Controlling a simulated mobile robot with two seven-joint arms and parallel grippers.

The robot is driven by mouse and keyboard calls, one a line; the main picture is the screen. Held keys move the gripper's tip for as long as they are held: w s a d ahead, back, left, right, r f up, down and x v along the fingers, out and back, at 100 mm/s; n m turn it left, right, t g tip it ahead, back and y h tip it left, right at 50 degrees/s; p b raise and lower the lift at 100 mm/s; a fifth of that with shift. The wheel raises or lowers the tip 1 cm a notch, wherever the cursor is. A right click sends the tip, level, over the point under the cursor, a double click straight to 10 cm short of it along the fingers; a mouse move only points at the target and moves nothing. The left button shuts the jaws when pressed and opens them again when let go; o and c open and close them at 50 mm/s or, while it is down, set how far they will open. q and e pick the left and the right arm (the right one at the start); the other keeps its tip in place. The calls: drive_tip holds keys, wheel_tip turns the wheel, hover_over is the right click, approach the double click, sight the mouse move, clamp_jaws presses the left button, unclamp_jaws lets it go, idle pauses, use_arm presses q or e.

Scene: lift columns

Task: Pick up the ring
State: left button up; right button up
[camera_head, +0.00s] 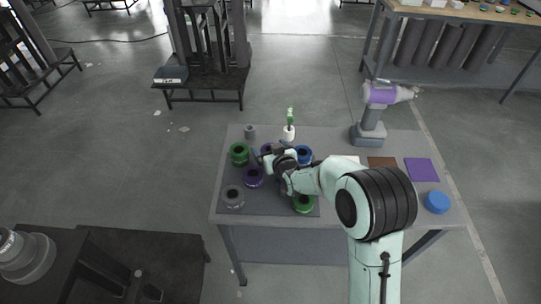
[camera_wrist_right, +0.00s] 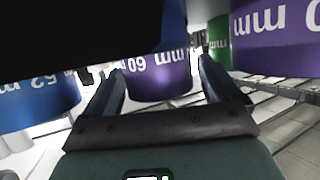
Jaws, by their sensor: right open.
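My left gripper is not in view.
A blue ring (camera_wrist_right: 38,104) and another purple ring (camera_wrist_right: 275,38) flank the fingers in the wrist view. A purple and grey drill (camera_head: 373,112), a white bottle with a green top (camera_head: 289,131) and a blue disc (camera_head: 437,202) stand on the table (camera_head: 345,242).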

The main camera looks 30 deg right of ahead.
drive_tip(key=shift+r, duration=0.1)
drive_tip(key=c, duration=1.3)
drive_tip(key=shift+c, duration=0.2)
drive_tip(key=shift+r, duration=0.1)
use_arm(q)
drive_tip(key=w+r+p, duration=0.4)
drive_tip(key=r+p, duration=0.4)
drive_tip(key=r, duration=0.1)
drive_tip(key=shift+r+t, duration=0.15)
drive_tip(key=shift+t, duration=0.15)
use_arm(e)
wheel_tip(320, 180, up, 20)
